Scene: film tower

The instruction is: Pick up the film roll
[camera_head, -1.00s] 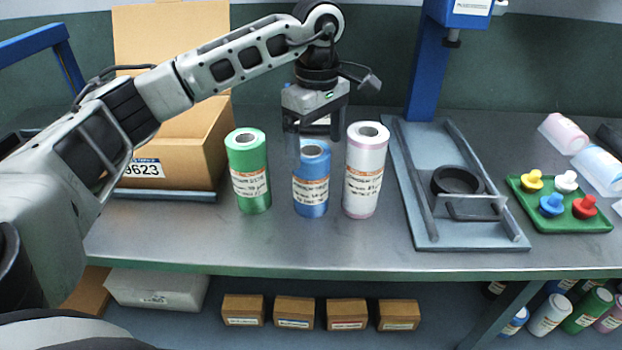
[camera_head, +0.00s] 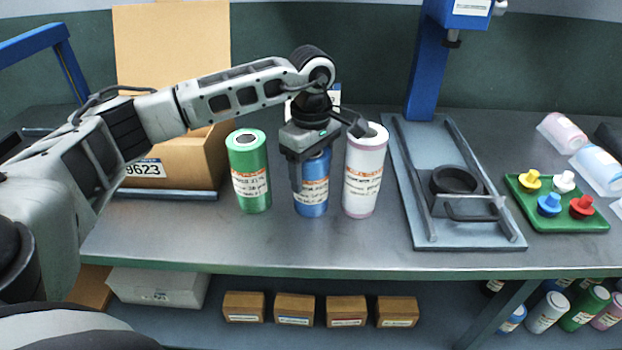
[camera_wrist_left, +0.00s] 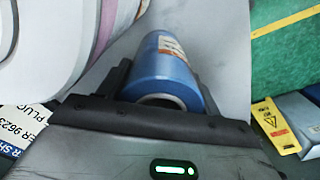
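The blue film roll (camera_head: 313,190) stands upright on the bench between a green roll (camera_head: 249,184) and a white-pink roll (camera_head: 361,184). My left gripper (camera_head: 310,180) is down over its upper part. One finger shows in front of the roll's left edge; the other is mostly hidden. In the left wrist view the blue roll (camera_wrist_left: 165,72) lies between the two dark fingers (camera_wrist_left: 165,88), which look close against its sides, so the gripper appears shut on it. The roll still rests on the bench. My right gripper is out of view.
The white-pink roll stands close to the gripper's right. A cardboard box (camera_head: 190,160) is behind on the left. A grey fixture (camera_head: 470,236) with a black ring (camera_head: 457,181) and a green tray (camera_head: 570,222) of coloured knobs are to the right. The bench front is clear.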

